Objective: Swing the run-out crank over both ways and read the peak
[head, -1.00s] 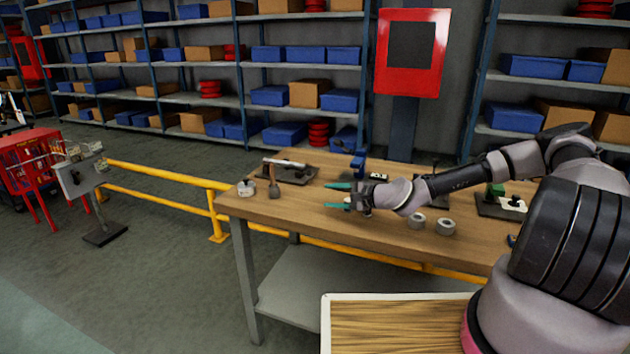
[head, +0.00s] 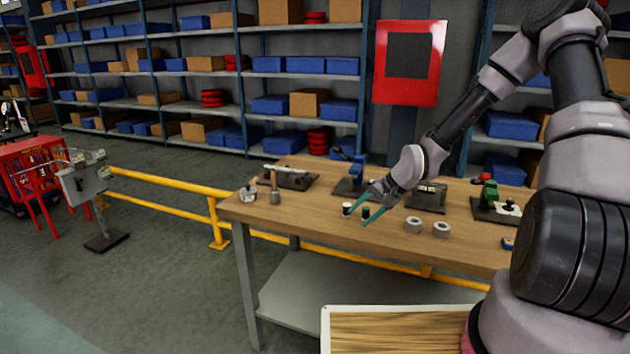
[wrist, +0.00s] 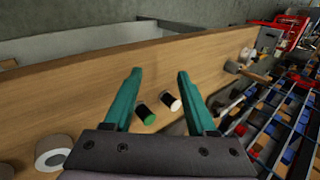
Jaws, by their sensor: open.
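My gripper (head: 360,217) is open, with its teal fingers angled down over the wooden bench. In the wrist view the fingers (wrist: 159,74) are spread with nothing held between them. A dark cylinder with a white end (head: 347,208) and one with a green end (wrist: 145,114) lie in view between the fingers, close to the fingertips in the head view. A blue upright device on a dark base (head: 356,172) stands behind the gripper. A green device on a dark plate (head: 490,194) stands at the right. I cannot tell which part is the run-out crank, and no peak reading is legible.
A dark plate with a silver bar (head: 291,177), a wooden-handled tool (head: 275,190) and a small pot (head: 247,194) stand at the left. A yellow rail (head: 160,210) runs behind.

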